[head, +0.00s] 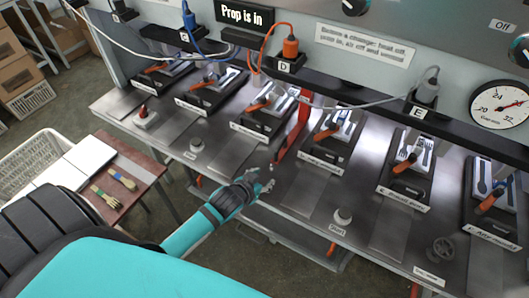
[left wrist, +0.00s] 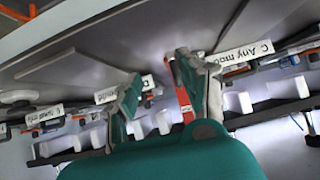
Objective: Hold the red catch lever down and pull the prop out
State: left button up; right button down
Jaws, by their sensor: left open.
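My left gripper (head: 260,180) is open and empty at the bench's front edge, just in front of the bar's lower end. In the left wrist view, the red bar (left wrist: 184,88) shows beyond the open fingers (left wrist: 160,78), close to the right finger; contact is unclear. A display (head: 241,15) reads "Prop is in". My right gripper is out of view.
Several black dies with orange-handled parts line the steel bench (head: 225,150). A Start knob (head: 343,216) stands right of my left gripper. Cables hang from the back panel to plugs (head: 290,47).

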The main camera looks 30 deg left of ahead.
pick_arm(q)
jog(key=t, duration=0.2)
send_near(277, 149)
jog(key=b+x, duration=0.3)
jog(key=x, duration=0.1)
jog(key=b+x, duration=0.4)
jog(key=x, duration=0.1)
jog(key=shift+w+f+b, duration=0.15)
jog(key=shift+f+b, duration=0.15)
jog(key=shift+f, duration=0.1)
jog(key=shift+w+b, duration=0.45)
jog(key=shift+w, duration=0.15)
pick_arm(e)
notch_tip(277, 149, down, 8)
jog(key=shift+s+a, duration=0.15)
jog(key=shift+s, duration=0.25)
pick_arm(q)
grip_shut()
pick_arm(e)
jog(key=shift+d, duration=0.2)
